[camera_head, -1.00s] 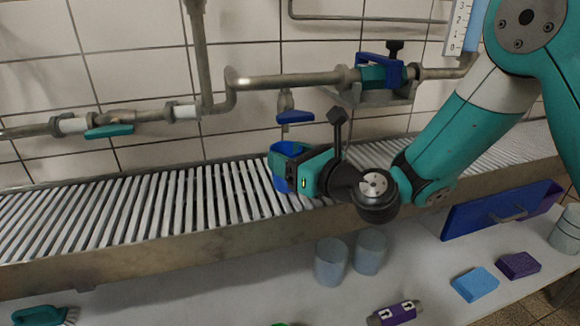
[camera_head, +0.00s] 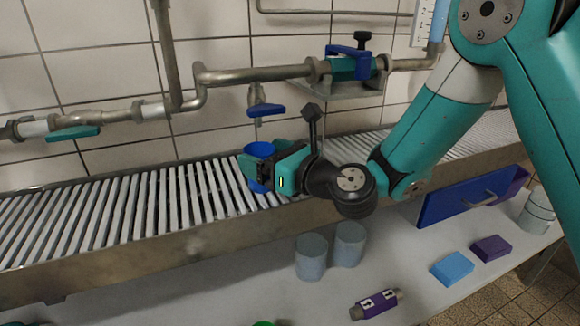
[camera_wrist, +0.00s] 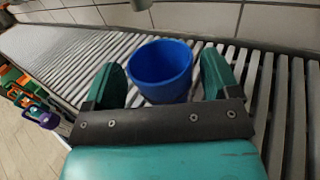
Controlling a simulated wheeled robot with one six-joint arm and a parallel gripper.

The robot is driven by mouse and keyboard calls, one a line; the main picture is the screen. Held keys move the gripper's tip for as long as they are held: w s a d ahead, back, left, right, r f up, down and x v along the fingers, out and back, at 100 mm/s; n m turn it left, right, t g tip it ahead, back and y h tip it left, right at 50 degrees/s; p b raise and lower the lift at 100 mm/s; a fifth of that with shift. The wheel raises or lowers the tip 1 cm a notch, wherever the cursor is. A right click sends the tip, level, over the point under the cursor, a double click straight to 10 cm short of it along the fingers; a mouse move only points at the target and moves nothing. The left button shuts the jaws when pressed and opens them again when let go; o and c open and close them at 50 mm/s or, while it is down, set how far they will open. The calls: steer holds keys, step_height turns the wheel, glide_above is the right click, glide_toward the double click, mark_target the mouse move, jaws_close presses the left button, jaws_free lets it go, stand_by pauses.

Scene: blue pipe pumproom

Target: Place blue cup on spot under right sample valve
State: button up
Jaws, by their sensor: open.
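The blue cup (camera_wrist: 161,70) stands upright on the slatted grate between the two green fingers of my gripper (camera_wrist: 162,82) in the wrist view. A small gap shows on each side, so the fingers are open around it. In the head view the cup (camera_head: 260,151) is partly hidden by my gripper (camera_head: 262,170). The sample valve (camera_head: 257,97), with a blue handle, hangs from the pipe just above the cup. Any marked spot beneath the cup is hidden.
The slatted grate (camera_head: 120,208) runs along the tiled wall below the pipes. A teal-handled valve (camera_head: 73,132) is at the left. Two grey cups (camera_head: 311,257), blue and purple blocks (camera_head: 452,268) and a purple cylinder (camera_head: 376,304) sit on the lower shelf.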

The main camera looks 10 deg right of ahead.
steer(key=shift+b+v, duration=3.9)
steer(key=shift+v, duration=1.7)
steer(key=s+a+f+n+g+h, duration=0.1)
steer(key=s+f+n+g, duration=0.1)
steer(key=s+n+g, duration=0.6)
steer(key=s+a+f+n+g+h, duration=0.1)
steer(key=s+a+f+n, duration=0.2)
steer(key=n, duration=1)
steer(key=s+d+f+n+g+h, duration=0.3)
steer(key=s+d+n+h, duration=0.3)
steer(key=n, duration=0.7)
steer(key=s+d, duration=0.2)
steer(key=d, duration=0.2)
steer(key=shift+s+g+h, duration=0.3)
steer(key=shift+h, duration=0.1)
